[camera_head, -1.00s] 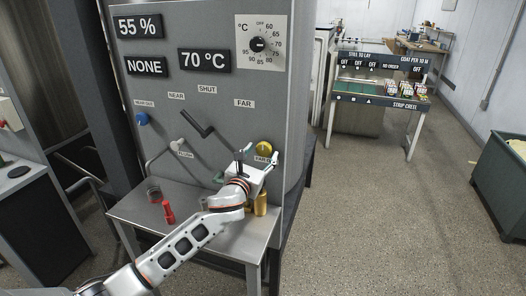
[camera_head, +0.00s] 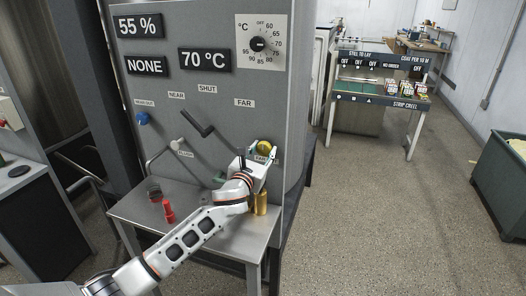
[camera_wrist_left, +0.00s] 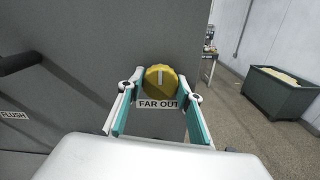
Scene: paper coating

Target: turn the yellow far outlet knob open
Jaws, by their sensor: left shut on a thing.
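The yellow far outlet knob (camera_head: 264,146) is on the grey panel, above its far outlet label and below the FAR sign. In the left wrist view the knob (camera_wrist_left: 153,82) is round, with a short white mark that stands nearly upright. My left gripper (camera_head: 263,152) is at the knob, its fingers one on each side of it and shut on it. In the left wrist view the fingers of the gripper (camera_wrist_left: 160,88) flank the knob and the FAR OUT label (camera_wrist_left: 158,104). My right gripper is not in view.
A black lever (camera_head: 197,124) sits under the SHUT sign. A blue near outlet knob (camera_head: 142,118) and a white flush knob (camera_head: 175,144) are to its left. Below, a metal shelf (camera_head: 225,237) holds a red item (camera_head: 168,211) and a brass cylinder (camera_head: 262,203) close to my arm.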

